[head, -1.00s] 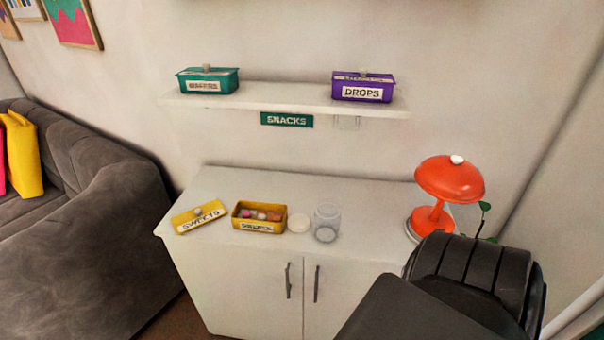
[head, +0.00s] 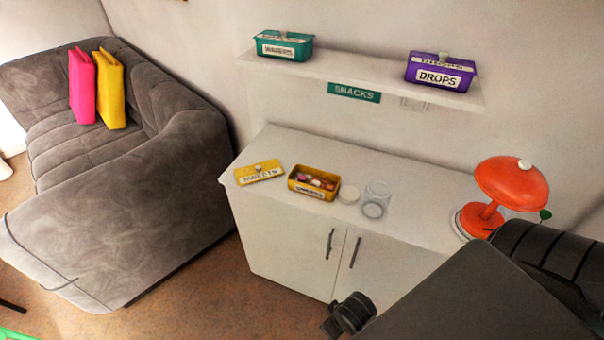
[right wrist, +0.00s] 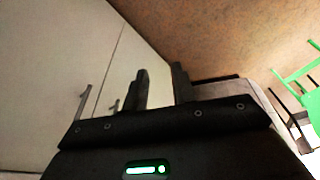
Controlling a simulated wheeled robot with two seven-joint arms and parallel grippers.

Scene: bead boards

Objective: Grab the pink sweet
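A yellow open tin (head: 313,194) stands on the white cabinet and holds several small sweets in pink, white, orange and brown tones. A pinkish sweet (head: 302,176) seems to lie at the left inside it, but it is too small to be sure. The tin's yellow lid (head: 259,173) lies to its left. My right gripper (right wrist: 160,84) shows in the right wrist view, two dark fingers apart with nothing between them, beside the cabinet doors and above the floor. My left gripper is in neither view.
An orange lamp (head: 512,184) is at the right end. A shelf (head: 360,79) with teal and purple tins hangs above. A grey sofa (head: 120,230) stands left.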

